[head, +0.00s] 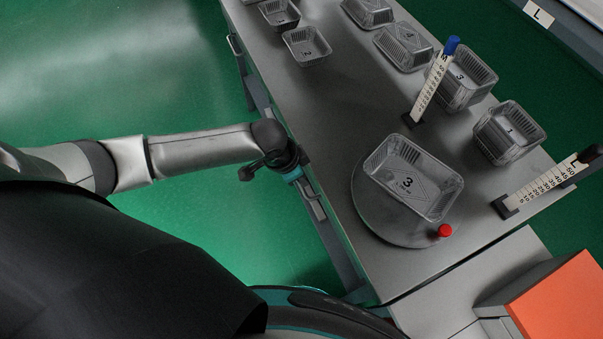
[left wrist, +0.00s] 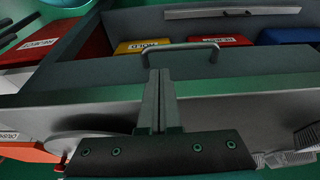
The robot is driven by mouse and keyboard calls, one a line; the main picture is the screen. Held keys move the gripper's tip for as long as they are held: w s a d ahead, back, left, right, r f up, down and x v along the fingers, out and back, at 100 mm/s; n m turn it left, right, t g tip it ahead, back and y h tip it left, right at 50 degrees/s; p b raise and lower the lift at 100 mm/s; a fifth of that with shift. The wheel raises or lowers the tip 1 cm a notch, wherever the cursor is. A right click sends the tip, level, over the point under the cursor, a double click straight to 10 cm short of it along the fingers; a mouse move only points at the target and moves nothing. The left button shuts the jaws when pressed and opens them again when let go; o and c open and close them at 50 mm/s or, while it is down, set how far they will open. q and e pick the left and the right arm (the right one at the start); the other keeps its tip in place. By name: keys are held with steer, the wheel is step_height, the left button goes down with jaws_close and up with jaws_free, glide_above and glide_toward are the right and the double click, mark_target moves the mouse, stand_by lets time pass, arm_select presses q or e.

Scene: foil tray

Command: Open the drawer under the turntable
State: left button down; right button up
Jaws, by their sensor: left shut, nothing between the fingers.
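The round grey turntable (head: 368,215) sits at the table's near end and carries a foil tray (head: 430,170) marked 3. In the left wrist view a dark front panel (left wrist: 265,68) runs along the table edge and bears a grey bar handle (left wrist: 185,46). In the head view I see no drawer standing out from the table edge. My left gripper (head: 298,174) is at the table's front side, beside the turntable. In the left wrist view its fingers (left wrist: 160,75) are shut and empty, their tips close to the handle's left leg; contact cannot be told. My right gripper is not in view.
Several foil trays (head: 306,46) stand on the table, with two upright scales (head: 432,85) among them. A red knob (head: 445,231) is by the turntable. An orange box (head: 560,295) is at lower right. Coloured labelled bins (left wrist: 215,42) show beyond the handle. Green floor is clear at left.

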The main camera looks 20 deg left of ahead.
arm_select(q)
steer(key=b+x, duration=0.2)
steer(key=x, duration=0.4)
steer(key=shift+f, duration=0.35)
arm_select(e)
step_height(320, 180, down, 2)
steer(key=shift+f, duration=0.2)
arm_select(q)
steer(key=shift+w, duration=0.1)
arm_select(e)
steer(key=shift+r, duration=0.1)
arm_select(q)
steer(key=s+a+p, duration=0.6)
steer(key=s+a, duration=1.1)
steer(key=shift+p, duration=0.35)
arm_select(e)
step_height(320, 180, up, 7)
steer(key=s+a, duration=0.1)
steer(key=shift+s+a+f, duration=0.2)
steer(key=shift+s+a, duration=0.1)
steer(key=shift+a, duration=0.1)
